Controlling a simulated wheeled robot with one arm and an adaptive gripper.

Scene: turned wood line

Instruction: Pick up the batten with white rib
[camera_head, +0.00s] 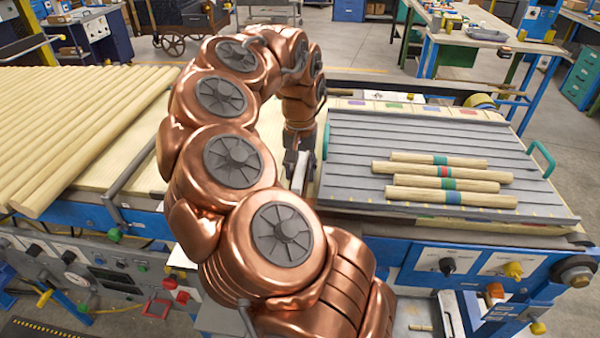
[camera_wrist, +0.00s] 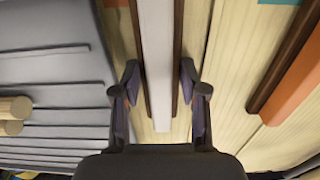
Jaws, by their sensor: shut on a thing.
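The batten with white rib (camera_wrist: 158,75) runs up the middle of the wrist view, a pale strip with dark brown edges. My gripper (camera_wrist: 160,95) has one finger on each side of it and is shut on it. In the head view my gripper (camera_head: 297,150) points down just left of the grey ribbed tray, and a pale piece of the batten (camera_head: 299,172) shows beneath it. My arm hides much of that area. I cannot tell whether the batten rests on the wooden surface or is slightly above it.
Another batten with an orange rib (camera_wrist: 300,85) lies to the right in the wrist view. Several banded dowels (camera_head: 438,180) lie on the grey ribbed tray (camera_head: 350,140), which has teal handles. Long round poles (camera_head: 70,120) lie at the left.

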